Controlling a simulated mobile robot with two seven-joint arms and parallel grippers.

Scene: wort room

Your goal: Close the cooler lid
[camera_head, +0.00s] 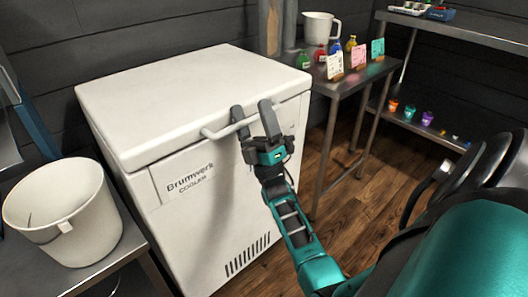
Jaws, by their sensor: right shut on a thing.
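The white chest cooler (215,205), marked "Brumwerk cooler", stands in the middle of the head view. Its lid (190,88) lies flat on the body and looks down; I cannot see a gap along the front edge. A pale bar handle (217,131) sticks out at the lid's front. My right gripper (254,118) is at this handle, its two dark fingers around the bar and shut on it. The fingers hide part of the handle. My left gripper is not in view.
A white bucket (62,212) stands on a metal table at the left. A metal side table (338,85) at the right holds a white jug (320,28), small colored bottles and cards. Wooden floor (350,225) is free right of the cooler. Shelves (430,125) stand far right.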

